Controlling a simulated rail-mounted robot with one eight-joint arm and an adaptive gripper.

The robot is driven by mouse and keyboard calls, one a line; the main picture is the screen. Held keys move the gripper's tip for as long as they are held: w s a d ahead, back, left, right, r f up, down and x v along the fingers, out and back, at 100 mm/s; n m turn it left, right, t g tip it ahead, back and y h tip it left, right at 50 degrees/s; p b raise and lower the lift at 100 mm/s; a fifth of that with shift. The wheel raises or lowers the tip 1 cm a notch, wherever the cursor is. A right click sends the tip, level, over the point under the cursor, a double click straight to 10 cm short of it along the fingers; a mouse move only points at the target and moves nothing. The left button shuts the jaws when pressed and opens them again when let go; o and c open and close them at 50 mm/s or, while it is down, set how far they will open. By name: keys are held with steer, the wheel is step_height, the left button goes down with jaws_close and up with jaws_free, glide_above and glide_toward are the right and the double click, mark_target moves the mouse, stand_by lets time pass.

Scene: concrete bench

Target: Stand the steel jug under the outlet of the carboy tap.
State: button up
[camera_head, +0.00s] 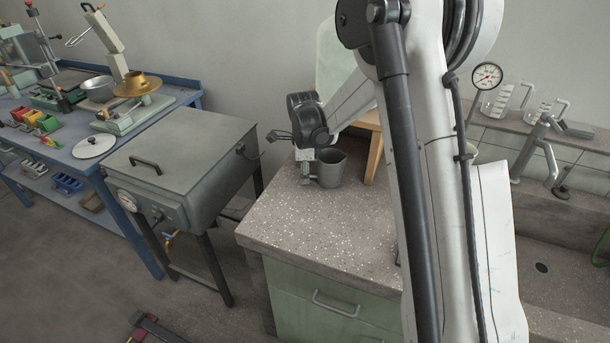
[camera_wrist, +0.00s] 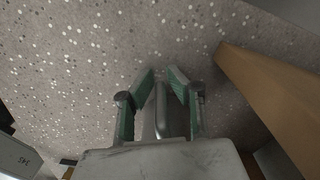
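The steel jug (camera_head: 331,169), a small grey vessel, stands upright on the speckled bench top near its back left corner. My gripper (camera_head: 307,176) points down at the jug's left side, where its handle would be. In the wrist view, the green-padded fingers (camera_wrist: 161,76) lie on either side of a narrow grey strip (camera_wrist: 162,112), which looks like the jug's handle. Whether the pads press on it is unclear. A pale translucent shape (camera_head: 336,62) behind my arm may be the carboy. Its tap and outlet are hidden.
A wooden stand (camera_head: 374,157) is close to the jug's right; its wood shows in the wrist view (camera_wrist: 270,95). The speckled bench top (camera_head: 300,225) is clear in front. A grey lidded box (camera_head: 180,150) stands left across a gap. A sink (camera_head: 560,260) is at right.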

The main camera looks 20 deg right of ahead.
steer(key=shift+o, duration=0.6)
steer(key=shift+r, duration=0.1)
steer(key=shift+r, duration=0.15)
steer(key=r, duration=0.6)
steer(key=r+p, duration=0.1)
steer(key=r, duration=0.5)
steer(key=shift+s+a, duration=0.15)
steer(key=shift+s, duration=0.05)
steer(key=s+r+n+t, duration=0.3)
steer(key=s+r+n, duration=0.8)
steer(key=s, duration=0.5)
steer(key=s+f+n+t, duration=0.1)
steer(key=s+n+t, duration=0.3)
steer(key=s+n, duration=0.5)
steer(key=s, duration=0.7)
steer(key=shift+s+n, duration=0.35)
steer(key=shift+n, duration=0.05)
